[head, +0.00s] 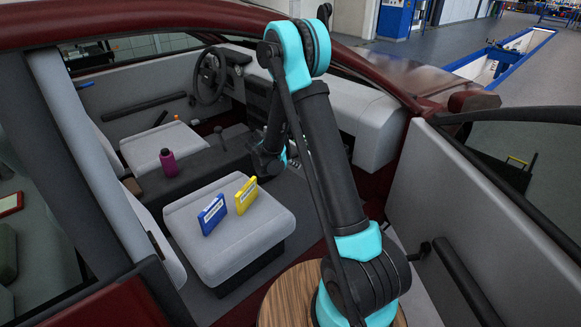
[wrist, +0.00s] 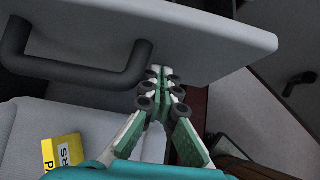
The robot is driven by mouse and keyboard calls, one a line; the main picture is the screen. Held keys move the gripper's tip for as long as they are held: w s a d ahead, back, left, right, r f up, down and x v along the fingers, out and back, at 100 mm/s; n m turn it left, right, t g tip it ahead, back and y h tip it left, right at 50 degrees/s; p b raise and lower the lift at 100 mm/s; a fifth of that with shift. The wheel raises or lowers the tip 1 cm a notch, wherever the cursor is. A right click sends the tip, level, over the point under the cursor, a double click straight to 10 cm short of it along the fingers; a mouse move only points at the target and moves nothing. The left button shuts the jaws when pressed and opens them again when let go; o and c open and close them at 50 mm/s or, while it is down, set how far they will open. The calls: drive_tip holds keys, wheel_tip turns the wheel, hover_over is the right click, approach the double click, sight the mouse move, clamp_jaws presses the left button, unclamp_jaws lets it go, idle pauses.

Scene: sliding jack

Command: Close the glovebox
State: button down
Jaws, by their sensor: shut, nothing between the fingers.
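In the wrist view, a flat grey panel (wrist: 200,35) spans the top, with a thick black bar handle (wrist: 82,72) on its face at the left. It looks like the glovebox lid, jutting out from the dash. My gripper (wrist: 158,75) is shut and empty, its fingertips overlapping the panel's lower edge in the picture, right of the handle. I cannot tell whether they touch it. In the head view, my arm covers the glovebox area below the grey dashboard (head: 372,112), and the fingertips are hidden there.
A blue box (head: 212,214) and a yellow box (head: 246,195) stand on the near seat (head: 255,240). The yellow box also shows in the wrist view (wrist: 62,155). A purple bottle (head: 168,162) stands between the seats. The open car door (head: 440,210) is at the right.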

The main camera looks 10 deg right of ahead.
drive_tip(key=shift+d, duration=0.1)
idle(0.3)
drive_tip(key=w+d, duration=0.4)
drive_tip(key=d, duration=0.2)
drive_tip(key=w+d, duration=0.4)
drive_tip(key=d, duration=0.3)
drive_tip(key=w+d, duration=0.5)
drive_tip(key=d, duration=0.1)
drive_tip(key=shift+w+d, duration=0.1)
drive_tip(key=shift+d, duration=0.2)
drive_tip(key=shift+w+d+r, duration=0.1)
drive_tip(key=shift+d, duration=0.05)
drive_tip(key=shift+w+d, duration=0.1)
drive_tip(key=shift+d, duration=0.05)
